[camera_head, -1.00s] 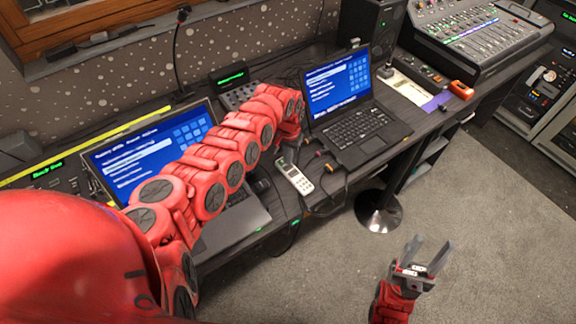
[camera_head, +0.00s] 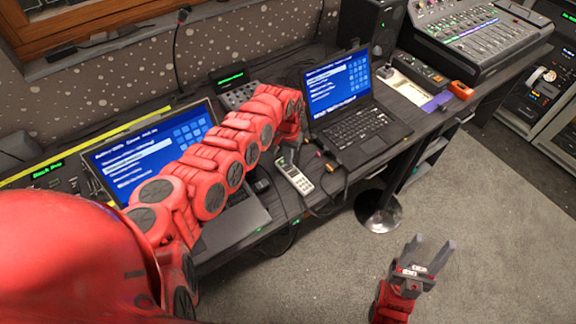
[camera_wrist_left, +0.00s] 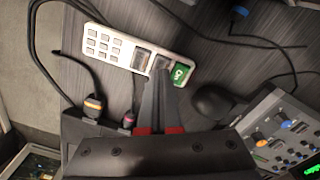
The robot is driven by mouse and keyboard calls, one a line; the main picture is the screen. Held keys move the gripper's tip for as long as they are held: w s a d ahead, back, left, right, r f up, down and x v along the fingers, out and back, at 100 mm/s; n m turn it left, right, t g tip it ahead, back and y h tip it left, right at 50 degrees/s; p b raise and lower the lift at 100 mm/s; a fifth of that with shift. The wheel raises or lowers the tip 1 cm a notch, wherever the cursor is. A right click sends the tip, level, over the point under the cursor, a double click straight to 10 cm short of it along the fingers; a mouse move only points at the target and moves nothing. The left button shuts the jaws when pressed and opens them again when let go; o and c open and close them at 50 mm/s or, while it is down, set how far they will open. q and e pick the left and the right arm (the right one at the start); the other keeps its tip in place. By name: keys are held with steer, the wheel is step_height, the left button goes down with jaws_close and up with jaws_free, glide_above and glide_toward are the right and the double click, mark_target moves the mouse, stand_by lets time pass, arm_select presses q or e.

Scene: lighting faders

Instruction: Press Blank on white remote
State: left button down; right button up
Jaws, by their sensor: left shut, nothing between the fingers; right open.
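The white remote (camera_head: 299,180) lies on the dark desk between the two laptops. In the left wrist view, the remote (camera_wrist_left: 128,48) shows a block of white keys at its left end, grey areas, and a green patch at its right end. My left gripper (camera_head: 284,160) is shut and empty, pointing down at the remote's far end. Its fingertips (camera_wrist_left: 160,68) overlap the grey area beside the green patch. I cannot tell whether they touch it, nor read any key label. My right gripper (camera_head: 428,254) is open and empty, over the floor.
A laptop (camera_head: 365,128) stands right of the remote and another (camera_head: 232,222) left of it. A black mouse (camera_wrist_left: 212,101) and a small mixer (camera_wrist_left: 283,130) are close to the left gripper. Cables (camera_head: 340,190) lie beside the remote.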

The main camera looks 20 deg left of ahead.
arm_select(q)
steer(key=shift+f+b, duration=0.55)
steer(key=shift+f, duration=0.3)
stand_by(0.8)
stand_by(0.7)
stand_by(0.3)
step_height(320, 180, up, 7)
steer(key=p, duration=0.7)
steer(key=shift+f, duration=0.1)
stand_by(0.3)
